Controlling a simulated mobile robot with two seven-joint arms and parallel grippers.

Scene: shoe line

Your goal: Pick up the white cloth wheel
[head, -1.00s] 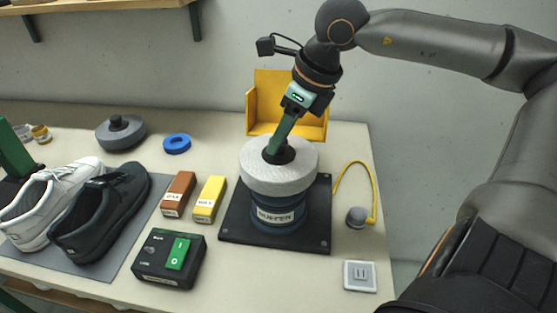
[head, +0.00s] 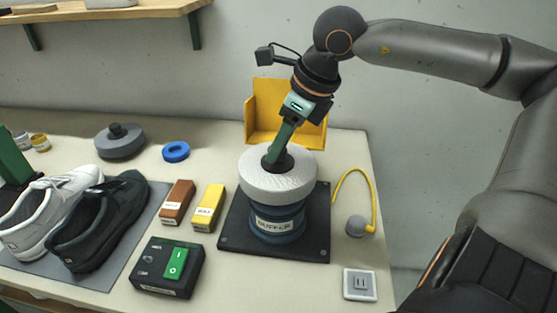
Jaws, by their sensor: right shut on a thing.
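The white cloth wheel (head: 262,184) is a thick pale disc with a dark hub. It sits level on top of the dark blue buffer base (head: 277,227), which stands on a black plate. My right gripper (head: 274,160) comes down from above, tilted, and is shut on the wheel's hub at its centre. The fingertips are partly hidden at the hub. I see no clear gap between the wheel and the base. My left gripper is not in view; a green part at the far left edge cannot be made out.
A grey disc (head: 119,143) and a blue ring (head: 176,151) lie at the back left. A brown bar (head: 177,202) and a yellow bar (head: 208,209) lie left of the buffer. A switch box (head: 167,268) is in front. A yellow holder (head: 262,122) stands behind. Two shoes are left.

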